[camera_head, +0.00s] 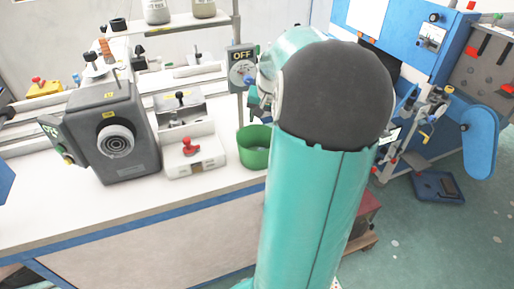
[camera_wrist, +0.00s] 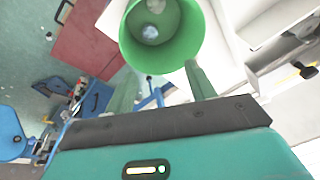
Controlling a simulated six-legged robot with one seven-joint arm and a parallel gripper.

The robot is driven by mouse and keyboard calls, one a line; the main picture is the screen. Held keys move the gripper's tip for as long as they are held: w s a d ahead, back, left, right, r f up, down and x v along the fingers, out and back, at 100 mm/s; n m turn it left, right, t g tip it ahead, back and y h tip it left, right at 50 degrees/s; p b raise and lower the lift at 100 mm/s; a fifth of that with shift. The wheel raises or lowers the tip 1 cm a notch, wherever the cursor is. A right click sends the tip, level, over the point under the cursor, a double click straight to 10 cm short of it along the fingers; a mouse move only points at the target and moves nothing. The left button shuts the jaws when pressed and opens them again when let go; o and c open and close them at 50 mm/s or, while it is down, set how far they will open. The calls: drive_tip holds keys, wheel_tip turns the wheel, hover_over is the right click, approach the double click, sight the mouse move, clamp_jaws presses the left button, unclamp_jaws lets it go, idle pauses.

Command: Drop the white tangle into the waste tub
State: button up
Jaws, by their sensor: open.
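The green waste tub (camera_head: 254,158) stands on the white bench, left of my arm. In the wrist view the tub (camera_wrist: 190,48) is seen from above, with its mouth facing the camera. Small whitish lumps (camera_wrist: 150,34) show inside it; one may be the white tangle, but I cannot tell for sure. In the head view my arm hides most of the gripper.
A grey machine (camera_head: 112,132) with a round dial and a white fixture with a red knob (camera_head: 190,147) stand left of the tub. A post with an OFF panel (camera_head: 241,68) rises behind it. A blue machine (camera_head: 410,35) stands at right.

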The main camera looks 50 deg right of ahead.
drive_tip(key=v, duration=1.3)
drive_tip(key=s+a+f+n+t, duration=0.1)
drive_tip(key=a+n, duration=0.3)
drive_tip(key=a, duration=0.9)
drive_tip(key=s+a+f+n+t+y, duration=0.1)
drive_tip(key=a+f+n, duration=0.2)
drive_tip(key=a, duration=1)
drive_tip(key=s+a+f+n, duration=0.1)
drive_tip(key=a+n, duration=0.3)
drive_tip(key=a, duration=0.9)
drive_tip(key=shift+s+f+n+t+y, duration=0.3)
drive_tip(key=shift+s+f+n+t, duration=0.1)
drive_tip(key=shift+f, duration=0.25)
